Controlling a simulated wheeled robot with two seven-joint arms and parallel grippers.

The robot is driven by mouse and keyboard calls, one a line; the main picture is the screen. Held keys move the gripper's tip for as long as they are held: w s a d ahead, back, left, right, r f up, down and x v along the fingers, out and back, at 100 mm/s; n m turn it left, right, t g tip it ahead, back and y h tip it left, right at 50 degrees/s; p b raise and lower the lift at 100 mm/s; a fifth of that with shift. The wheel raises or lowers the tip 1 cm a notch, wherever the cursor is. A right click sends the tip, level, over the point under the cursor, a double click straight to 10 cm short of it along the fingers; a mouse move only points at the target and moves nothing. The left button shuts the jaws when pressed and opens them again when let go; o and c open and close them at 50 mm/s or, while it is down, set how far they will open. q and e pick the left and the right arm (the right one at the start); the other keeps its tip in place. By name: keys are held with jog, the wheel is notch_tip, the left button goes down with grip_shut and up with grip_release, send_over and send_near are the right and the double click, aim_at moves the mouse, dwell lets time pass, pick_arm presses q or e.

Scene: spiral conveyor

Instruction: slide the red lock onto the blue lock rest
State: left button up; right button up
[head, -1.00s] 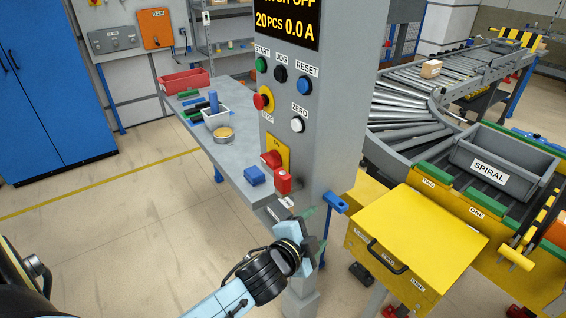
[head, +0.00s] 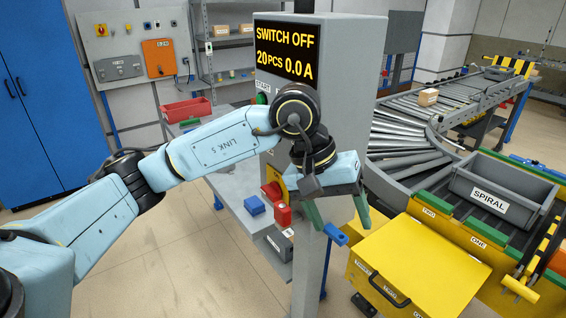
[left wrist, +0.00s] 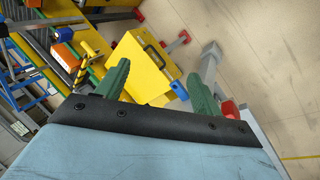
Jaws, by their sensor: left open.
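The red lock (head: 283,214) hangs at the front of the grey control column, just below the red switch handle on its yellow plate. The blue lock rest (head: 335,234) is a short blue bar sticking out from the column, to the right of the lock. My left gripper (head: 341,226) is open, its green fingers pointing down around or just above the rest; the exact gap is unclear. In the left wrist view the open fingers (left wrist: 158,70) show nothing between them that is held. The blue rest (left wrist: 179,90) and a red part (left wrist: 230,108) show there too. My right gripper is out of view.
The grey control column (head: 345,70) stands close beside my left arm. A yellow box with a black handle (head: 415,265) lies to the right, near the gripper. A blue block (head: 254,205) sits on the grey bench. The conveyor with a grey SPIRAL bin (head: 500,187) is farther right.

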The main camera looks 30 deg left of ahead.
aim_at(283, 207)
pick_arm(q)
jog(key=w+a+r+m+t+y, duration=0.1)
jog(key=a+r+y, duration=0.15)
jog(key=a, duration=0.35)
jog(key=w+a+r+y, duration=0.1)
jog(key=a+r+y, duration=0.1)
jog(key=a+y, duration=0.3)
jog(key=shift+h, duration=0.55)
jog(key=x, duration=0.9)
jog(key=a+x, duration=0.1)
jog(key=x, duration=0.3)
jog(key=shift+w+a+p, duration=0.1)
jog(key=shift+w+p, duration=0.25)
jog(key=c, duration=0.9)
jog(key=o, duration=0.9)
